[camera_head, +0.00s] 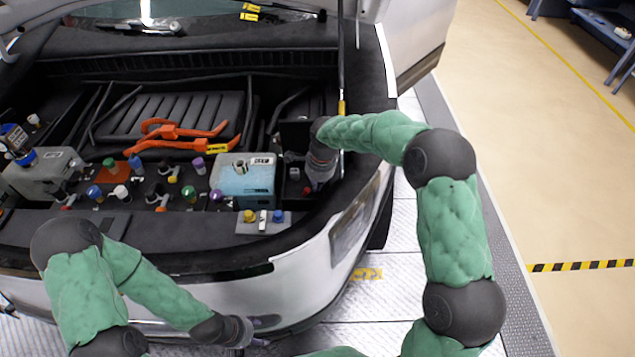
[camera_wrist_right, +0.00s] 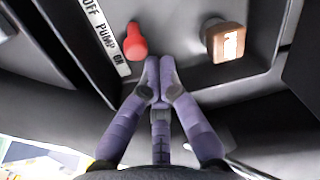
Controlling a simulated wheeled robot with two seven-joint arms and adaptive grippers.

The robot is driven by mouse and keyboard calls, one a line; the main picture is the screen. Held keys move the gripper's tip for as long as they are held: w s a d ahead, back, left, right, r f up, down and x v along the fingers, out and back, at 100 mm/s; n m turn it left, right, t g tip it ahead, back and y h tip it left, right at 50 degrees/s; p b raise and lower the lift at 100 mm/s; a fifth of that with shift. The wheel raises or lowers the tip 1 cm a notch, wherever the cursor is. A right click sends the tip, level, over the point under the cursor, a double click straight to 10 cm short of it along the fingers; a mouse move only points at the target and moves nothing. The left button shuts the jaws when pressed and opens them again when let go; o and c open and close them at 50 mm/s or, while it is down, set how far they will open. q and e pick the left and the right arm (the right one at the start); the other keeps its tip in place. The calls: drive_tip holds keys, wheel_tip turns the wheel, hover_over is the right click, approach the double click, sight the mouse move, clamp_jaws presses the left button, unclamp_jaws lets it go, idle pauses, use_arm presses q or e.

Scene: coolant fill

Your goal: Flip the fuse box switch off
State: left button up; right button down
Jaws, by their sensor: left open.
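A red switch lever (camera_wrist_right: 135,42) stands on a dark panel in the right wrist view, beside a white label strip (camera_wrist_right: 105,35) reading "OFF PUMP ON". Its base lies near the middle to "ON" part of the label. My right gripper (camera_wrist_right: 160,65) has its purple fingertips together, just below and right of the lever, with nothing seen between them. In the head view my right gripper (camera_head: 318,180) reaches down into the right side of the engine bay and hides part of the panel. My left gripper (camera_head: 258,333) is open and empty in front of the bumper.
A square copper-coloured block with a pale face (camera_wrist_right: 225,42) sits right of the lever. A blue-filled coolant tank (camera_head: 245,182) stands left of my right gripper. Several coloured caps and orange cables (camera_head: 175,135) fill the bay. A hood strut (camera_head: 341,60) rises close to my right arm.

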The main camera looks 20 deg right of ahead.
idle(0.4)
drive_tip(key=shift+a+r+h, duration=0.15)
drive_tip(key=shift+h, duration=0.25)
drive_tip(key=shift+w+a+r+g+h+p, duration=0.1)
drive_tip(key=shift+a+r+g+h+p, duration=0.05)
drive_tip(key=shift+g+h+p, duration=0.2)
drive_tip(key=shift+w+a+r+h, duration=0.15)
drive_tip(key=shift+a+h, duration=0.15)
drive_tip(key=shift+h, duration=0.45)
drive_tip(key=shift+a, duration=0.1)
drive_tip(key=shift+a+r+h, duration=0.1)
drive_tip(key=shift+h, duration=0.4)
drive_tip(key=shift+w+a+r+g+h, duration=0.15)
drive_tip(key=shift+a+g+h, duration=0.3)
drive_tip(key=shift+h, duration=0.55)
drive_tip(key=shift+w+a+r+g+h, duration=0.15)
drive_tip(key=shift+a+g+h, duration=0.25)
drive_tip(key=shift+h, duration=0.6)
drive_tip(key=shift+r, duration=0.15)
drive_tip(key=shift+r, duration=0.7)
